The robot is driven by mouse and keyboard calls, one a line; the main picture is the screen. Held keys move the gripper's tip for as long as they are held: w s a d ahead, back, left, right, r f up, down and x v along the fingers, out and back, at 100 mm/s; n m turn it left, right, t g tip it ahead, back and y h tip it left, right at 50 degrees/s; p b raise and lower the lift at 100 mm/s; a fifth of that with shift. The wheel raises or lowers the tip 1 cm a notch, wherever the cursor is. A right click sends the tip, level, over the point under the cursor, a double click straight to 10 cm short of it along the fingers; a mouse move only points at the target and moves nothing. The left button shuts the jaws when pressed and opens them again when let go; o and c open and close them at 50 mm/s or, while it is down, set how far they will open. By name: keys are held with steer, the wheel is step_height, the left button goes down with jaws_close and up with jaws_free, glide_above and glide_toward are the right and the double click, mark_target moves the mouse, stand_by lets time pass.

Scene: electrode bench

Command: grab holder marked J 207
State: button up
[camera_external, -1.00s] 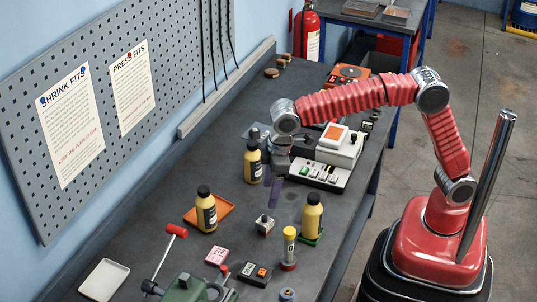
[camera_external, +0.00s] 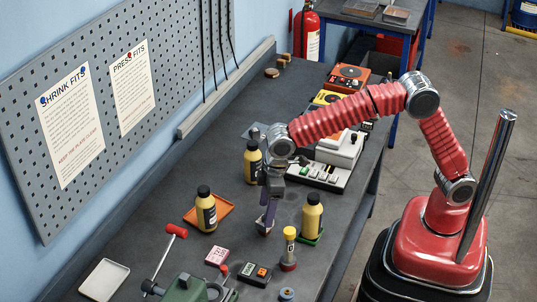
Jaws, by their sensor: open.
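A small grey block-like holder (camera_external: 263,229) sits on the dark bench, in the middle of the external view. My gripper (camera_external: 268,217) points down at it, with its purple-grey fingers low at the holder and covering much of it. My gripper is open. I cannot tell whether the fingers touch the holder. No marking J 207 is legible at this size.
Yellow bottles with black caps (camera_external: 312,216) (camera_external: 206,210) stand close on both sides, and another (camera_external: 253,162) stands behind. A yellow tube on a red base (camera_external: 289,248), a pink box (camera_external: 217,256) and a dark meter (camera_external: 255,273) lie in front. A white-grey unit (camera_external: 321,175) is behind.

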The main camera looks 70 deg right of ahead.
mark_target(264, 216)
steer(key=shift+w+a+f, duration=0.1)
steer(key=shift+w+f, duration=0.05)
steer(key=shift+f, duration=1)
steer(key=shift+w+a+f, duration=0.1)
steer(key=shift+w+f, duration=0.05)
steer(key=shift+f, duration=0.95)
steer(key=shift+c, duration=0.6)
steer(key=c, duration=1.3)
steer(key=shift+o, duration=0.2)
steer(key=shift+r, duration=0.15)
step_height(264, 216, up, 10)
steer(key=shift+f, duration=0.1)
